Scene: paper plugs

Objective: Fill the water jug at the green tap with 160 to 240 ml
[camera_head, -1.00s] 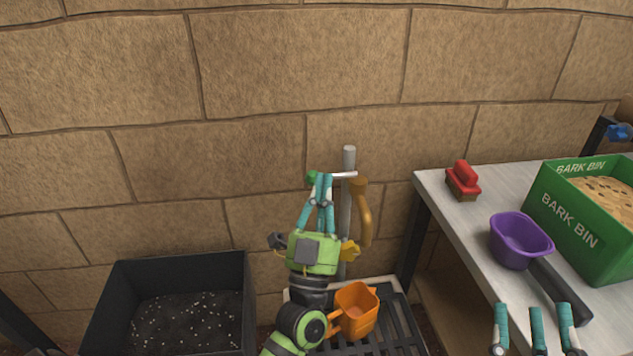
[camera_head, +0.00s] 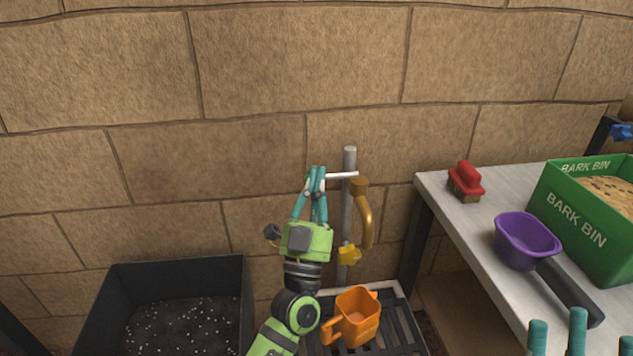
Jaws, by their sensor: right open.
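The orange jug (camera_head: 360,328) stands upright on the dark grate at the foot of the tap post, its handle towards the lower left. Its inside shows, but I cannot tell a water level. The tap (camera_head: 349,215) is a grey post with a white side bar (camera_head: 341,175) and a curved brass pipe (camera_head: 365,222). My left gripper (camera_head: 317,174) is at the bar's left end, fingertips close together. It hides the green knob there, and whether it grips the knob is unclear. My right gripper (camera_head: 578,326) is open at the bottom right edge, partly cut off.
A black bin with dark, speckled soil (camera_head: 245,300) stands on the left. On the grey bench (camera_head: 450,205) at right are a red brush (camera_head: 467,178), a purple scoop (camera_head: 527,240) and a green bark bin (camera_head: 575,220). A brick wall stands behind. No water stream shows.

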